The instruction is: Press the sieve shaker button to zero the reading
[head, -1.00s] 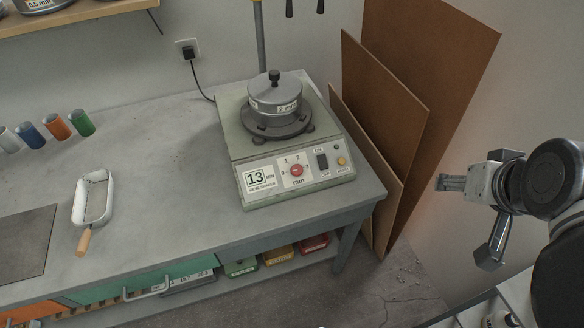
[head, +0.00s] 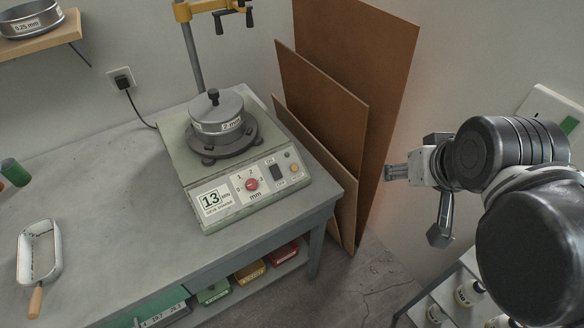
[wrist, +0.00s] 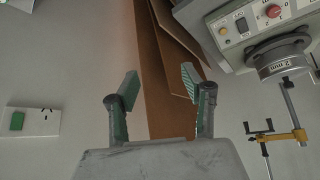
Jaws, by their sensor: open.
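The sieve shaker (head: 180,158) stands on the right end of the bench, with a lidded sieve stack (head: 217,115) on top. My gripper (head: 418,204) is open and empty, in the air right of the bench and apart from the shaker. In the wrist view its fingers (wrist: 159,85) are spread, with nothing between them.
Brown boards (head: 325,95) lean on the wall between the shaker and my gripper. A white tray-like scoop (head: 38,252) lies at the bench's left. A shelf (head: 40,38) is upper left. A wall switch (head: 568,125) is far right.

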